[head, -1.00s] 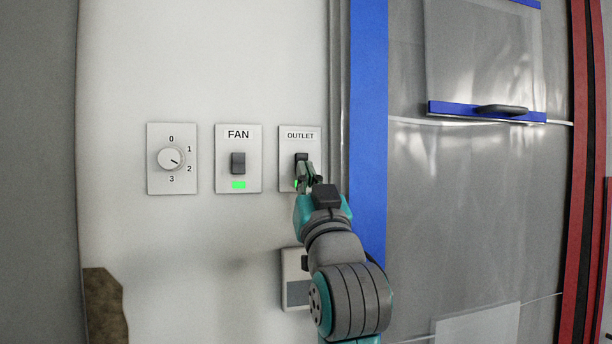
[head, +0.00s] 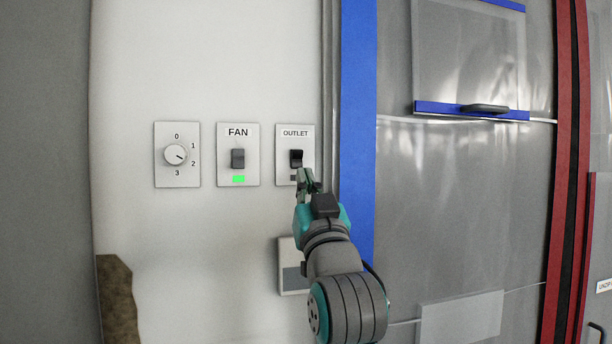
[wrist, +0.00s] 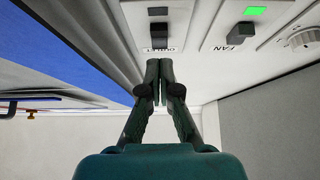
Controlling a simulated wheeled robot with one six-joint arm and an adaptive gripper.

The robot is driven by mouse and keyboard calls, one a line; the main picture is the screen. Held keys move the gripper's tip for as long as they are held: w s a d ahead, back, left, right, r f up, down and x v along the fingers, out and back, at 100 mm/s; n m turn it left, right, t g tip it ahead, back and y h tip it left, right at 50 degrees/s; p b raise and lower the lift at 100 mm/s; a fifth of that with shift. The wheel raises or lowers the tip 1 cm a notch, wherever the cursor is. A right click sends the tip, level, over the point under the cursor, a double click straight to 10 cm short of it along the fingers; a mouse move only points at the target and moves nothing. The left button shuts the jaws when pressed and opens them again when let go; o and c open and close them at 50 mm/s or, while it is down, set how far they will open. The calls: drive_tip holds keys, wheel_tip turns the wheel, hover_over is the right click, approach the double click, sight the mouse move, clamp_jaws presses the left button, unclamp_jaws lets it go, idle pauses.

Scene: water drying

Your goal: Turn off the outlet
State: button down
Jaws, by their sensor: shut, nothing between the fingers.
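The OUTLET plate (head: 307,145) is on the white wall, with a black rocker switch (head: 296,158) under its label. The small indicator (head: 293,178) below the switch is dark. In the wrist view the outlet switch (wrist: 159,38) appears upside down, just beyond the fingertips, and its indicator (wrist: 158,11) is dark too. My gripper (head: 307,175) is shut and empty, just below and in front of the switch. In the wrist view the fingertips (wrist: 159,62) are together near the plate's label; I cannot tell whether they touch the plate.
The FAN plate (head: 238,140) with a lit green indicator is left of the outlet, and a dial plate (head: 177,178) is farther left. A blue strip (head: 357,120) and clear plastic sheeting are to the right. A grey-white box (head: 290,265) is below, partly behind my arm.

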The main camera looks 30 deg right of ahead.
drive_tip(key=s+a+f, duration=0.1)
drive_tip(key=s+f, duration=0.4)
drive_tip(key=f, duration=0.2)
drive_tip(key=shift+a, duration=0.35)
drive_tip(key=shift+f, duration=0.1)
drive_tip(key=s+a+f+n+g+y, duration=0.1)
drive_tip(key=s+a+f+y, duration=0.1)
drive_tip(key=f, duration=1)
drive_tip(key=s+a+f+n+g+y, duration=0.1)
drive_tip(key=s+a+f+g+y, duration=0.1)
drive_tip(key=f, duration=1)
drive_tip(key=s+a+f+n+g+y, duration=0.1)
drive_tip(key=s+a+f+y, duration=0.15)
drive_tip(key=f, duration=0.95)
drive_tip(key=s+a+f+g, duration=0.2)
drive_tip(key=s+f, duration=1.1)
drive_tip(key=s, duration=0.2)
drive_tip(key=s+f+g, duration=0.1)
drive_tip(key=s+f, duration=0.1)
drive_tip(key=s, duration=0.6)
drive_tip(key=s+a+f+g+y, duration=0.1)
drive_tip(key=s+f+g, duration=0.1)
drive_tip(key=s, duration=0.7)
drive_tip(key=shift+s+a+f+n, duration=0.25)
drive_tip(key=shift+n, duration=0.05)
